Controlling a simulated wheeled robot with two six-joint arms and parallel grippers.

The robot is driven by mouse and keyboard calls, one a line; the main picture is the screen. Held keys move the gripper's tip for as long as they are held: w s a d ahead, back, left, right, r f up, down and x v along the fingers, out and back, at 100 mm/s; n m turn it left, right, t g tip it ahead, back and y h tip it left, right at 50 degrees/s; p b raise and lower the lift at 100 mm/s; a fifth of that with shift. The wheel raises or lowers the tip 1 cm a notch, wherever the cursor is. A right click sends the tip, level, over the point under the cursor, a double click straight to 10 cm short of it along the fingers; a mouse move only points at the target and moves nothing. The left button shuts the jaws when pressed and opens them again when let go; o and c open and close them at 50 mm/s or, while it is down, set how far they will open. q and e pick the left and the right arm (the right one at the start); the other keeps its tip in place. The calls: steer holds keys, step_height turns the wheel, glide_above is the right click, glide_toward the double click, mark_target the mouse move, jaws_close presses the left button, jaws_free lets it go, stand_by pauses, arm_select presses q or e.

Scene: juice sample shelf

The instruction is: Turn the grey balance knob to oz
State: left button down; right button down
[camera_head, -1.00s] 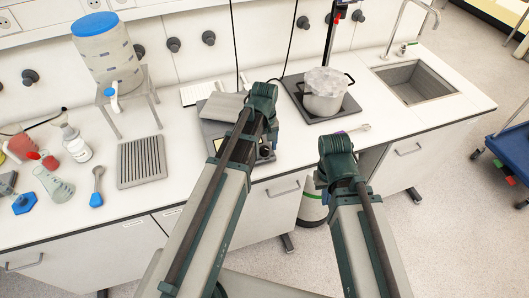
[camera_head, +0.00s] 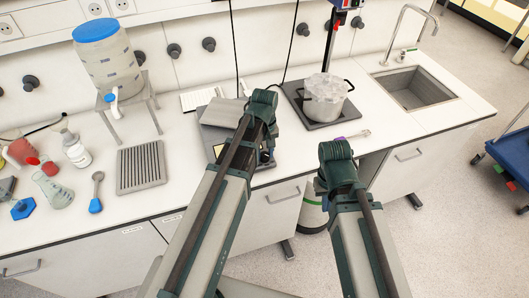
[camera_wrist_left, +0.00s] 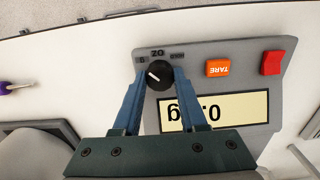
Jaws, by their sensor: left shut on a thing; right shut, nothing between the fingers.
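The grey balance (camera_head: 222,110) stands on the bench in the head view, partly covered by my left arm. In the left wrist view its panel (camera_wrist_left: 205,65) appears upside down, with a dark round knob (camera_wrist_left: 159,75). The knob's white mark points up-left, towards the small label at the left; the "oz" label (camera_wrist_left: 157,52) is just above the knob's middle. The display (camera_wrist_left: 215,112) shows a reading in g. My left gripper (camera_wrist_left: 158,82) has its blue fingers on either side of the knob, shut on it. My right gripper is hidden; only its arm shows.
An orange TARE button (camera_wrist_left: 219,68) and a red button (camera_wrist_left: 272,62) sit beside the knob. A pot (camera_head: 325,98) on a dark plate stands right of the balance. A grey ribbed rack (camera_head: 141,167) and glassware lie to the left.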

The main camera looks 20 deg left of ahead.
arm_select(q)
steer(key=m, duration=0.4)
steer(key=shift+m, duration=2.2)
steer(key=shift+c, duration=2.2)
jaws_free()
steer(key=shift+r, duration=0.15)
